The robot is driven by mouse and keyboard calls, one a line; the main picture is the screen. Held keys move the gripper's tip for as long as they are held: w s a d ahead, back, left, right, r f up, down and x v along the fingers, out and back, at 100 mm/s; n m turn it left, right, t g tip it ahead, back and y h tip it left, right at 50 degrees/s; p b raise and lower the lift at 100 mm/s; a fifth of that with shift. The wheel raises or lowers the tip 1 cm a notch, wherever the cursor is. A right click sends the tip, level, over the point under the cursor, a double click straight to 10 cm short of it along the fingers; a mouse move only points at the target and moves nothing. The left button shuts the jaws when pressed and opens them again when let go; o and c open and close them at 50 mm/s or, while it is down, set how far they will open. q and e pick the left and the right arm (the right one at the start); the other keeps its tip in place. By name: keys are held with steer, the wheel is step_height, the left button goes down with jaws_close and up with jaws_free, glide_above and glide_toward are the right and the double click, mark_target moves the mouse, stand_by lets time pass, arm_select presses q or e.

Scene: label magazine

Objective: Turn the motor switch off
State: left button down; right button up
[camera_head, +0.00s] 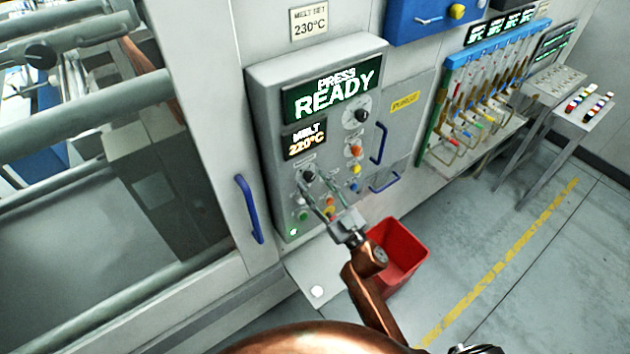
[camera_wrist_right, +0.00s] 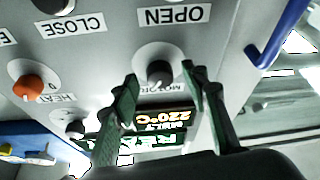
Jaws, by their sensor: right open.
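The motor switch (camera_head: 308,175) is a black round knob on a pale disc, low on the left of the grey control panel (camera_head: 262,130). In the right wrist view the knob (camera_wrist_right: 160,73) sits above an upside-down MOTOR label. My right gripper (camera_head: 319,186) is open in front of the panel. In the right wrist view its two fingertips (camera_wrist_right: 159,78) lie on either side of the knob, with a gap on both sides. I cannot tell whether the tips reach the knob's depth. My left gripper is not in view.
Orange and yellow knobs (camera_head: 355,151) and a larger black knob (camera_head: 362,115) are on the panel's right. Buttons sit just below the switch. A blue handle (camera_head: 249,208) is left of the panel. A red bin (camera_head: 410,243) stands below.

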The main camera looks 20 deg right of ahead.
steer(key=shift+w+a, duration=0.1)
steer(key=shift+w, duration=0.15)
steer(key=shift+c, duration=0.7)
jaws_close()
